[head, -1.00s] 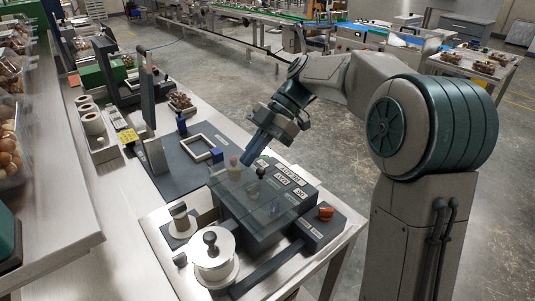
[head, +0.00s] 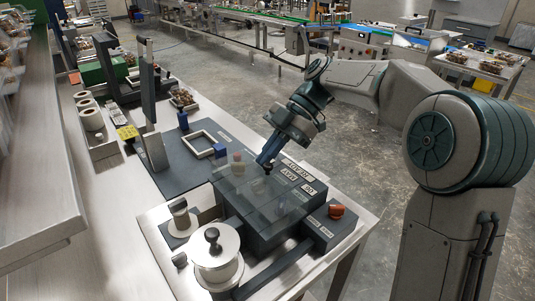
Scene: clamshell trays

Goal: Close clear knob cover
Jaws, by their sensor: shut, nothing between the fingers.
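The clear knob cover (head: 232,192) is a see-through panel over the left part of a dark grey control box (head: 262,238). It spans the box's top on the side away from the printed labels; how far it is tilted is hard to tell. A small pale knob with a pink top (head: 237,158) shows at its far edge, and other knobs beneath it are blurred. My gripper (head: 265,163) is shut and empty. It points down at the far right edge of the cover, close to a small black knob (head: 268,169); I cannot tell whether it touches the cover.
A red-orange knob (head: 336,211) sits on the box's right end. White spools (head: 213,255) stand at the front left. A white square frame (head: 198,144) and an upright dark post (head: 150,95) stand behind. A shelf edge (head: 75,210) runs along the left.

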